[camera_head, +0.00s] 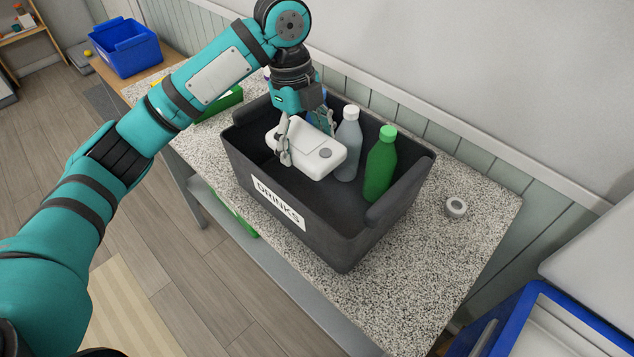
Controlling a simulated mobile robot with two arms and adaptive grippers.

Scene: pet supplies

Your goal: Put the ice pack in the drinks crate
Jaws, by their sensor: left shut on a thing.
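The dark grey drinks crate (345,245), with a white label reading "DRINKS", stands on the speckled countertop. My left gripper (300,148) points down over the crate's back left part and is shut on the white ice pack (318,158). The ice pack is a flat white block with a grey round cap. It shows within the crate's opening, left of the bottles; I cannot tell whether it touches the crate floor. A green bottle (380,168) and a grey bottle with a white cap (347,145) stand upright in the crate. My right gripper is not in view.
A green item (220,103) lies behind my left arm. A blue bin (125,50) stands at the far left; a blue-rimmed container (530,320) is at the lower right.

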